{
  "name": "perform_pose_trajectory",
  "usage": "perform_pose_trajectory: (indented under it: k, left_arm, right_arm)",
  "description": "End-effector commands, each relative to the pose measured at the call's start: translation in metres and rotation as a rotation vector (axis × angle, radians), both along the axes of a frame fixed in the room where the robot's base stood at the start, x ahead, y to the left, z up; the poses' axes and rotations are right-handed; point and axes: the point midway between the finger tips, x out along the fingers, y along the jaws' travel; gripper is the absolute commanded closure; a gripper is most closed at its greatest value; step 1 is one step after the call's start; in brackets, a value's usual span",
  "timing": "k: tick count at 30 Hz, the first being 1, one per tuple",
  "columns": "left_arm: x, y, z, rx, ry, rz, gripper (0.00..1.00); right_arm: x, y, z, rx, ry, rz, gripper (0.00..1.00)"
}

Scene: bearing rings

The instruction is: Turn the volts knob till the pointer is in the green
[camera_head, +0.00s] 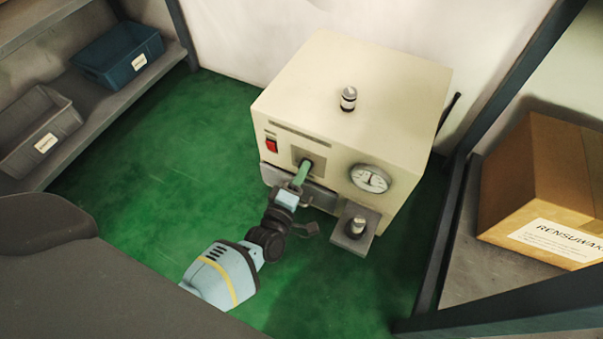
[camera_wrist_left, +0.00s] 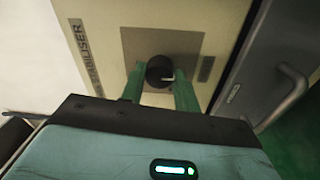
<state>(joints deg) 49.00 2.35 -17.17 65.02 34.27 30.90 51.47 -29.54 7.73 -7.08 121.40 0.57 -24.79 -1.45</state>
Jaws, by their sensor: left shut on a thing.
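The volts knob (camera_wrist_left: 160,71) is a round black knob with a pale pointer mark, on a grey square plate of the cream stabiliser box (camera_head: 340,110). My left gripper (camera_head: 303,172) has its green fingers at the knob; in the left wrist view the fingers (camera_wrist_left: 160,88) are shut on it from both sides. The fingers hide the knob in the head view. The round dial (camera_head: 370,178) with a white face is on the box front, right of the knob. Its dark needle is too small to read against any green band. My right gripper is not in view.
A red switch (camera_head: 271,145) is left of the knob. A grey drawer front with a handle (camera_wrist_left: 288,95) is below it, and a small ledge with a metal post (camera_head: 357,226) juts out at the lower right. Shelves with bins (camera_head: 117,52) and a carton (camera_head: 545,185) flank the green floor.

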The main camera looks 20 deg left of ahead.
Motion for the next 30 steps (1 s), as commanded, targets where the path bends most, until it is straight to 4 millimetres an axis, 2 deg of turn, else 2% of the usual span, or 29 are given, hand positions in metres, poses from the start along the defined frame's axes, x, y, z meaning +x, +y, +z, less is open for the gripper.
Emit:
perform_pose_trajectory:
  k: [15, 16, 20, 21, 30]
  left_arm:
    - [0.0001, 0.0001, 0.0000, 0.018, -0.001, 0.000, 0.92]
    - [0.0000, 0.0000, 0.0000, 0.018, -0.001, 0.000, 0.66]
    - [0.0000, 0.0000, 0.0000, 0.018, -0.001, 0.000, 0.49]
    - [0.0000, 0.0000, 0.0000, 0.018, -0.001, 0.000, 0.47]
    - [-0.0025, 0.0001, -0.0003, 0.018, 0.000, 0.000, 0.47]
  right_arm:
    - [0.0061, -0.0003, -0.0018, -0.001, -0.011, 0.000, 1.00]
    - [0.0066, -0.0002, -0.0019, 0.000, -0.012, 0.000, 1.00]
    - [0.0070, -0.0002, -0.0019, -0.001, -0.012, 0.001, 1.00]
    - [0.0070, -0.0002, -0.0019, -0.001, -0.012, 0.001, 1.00]
    - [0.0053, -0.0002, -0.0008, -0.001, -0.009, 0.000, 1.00]
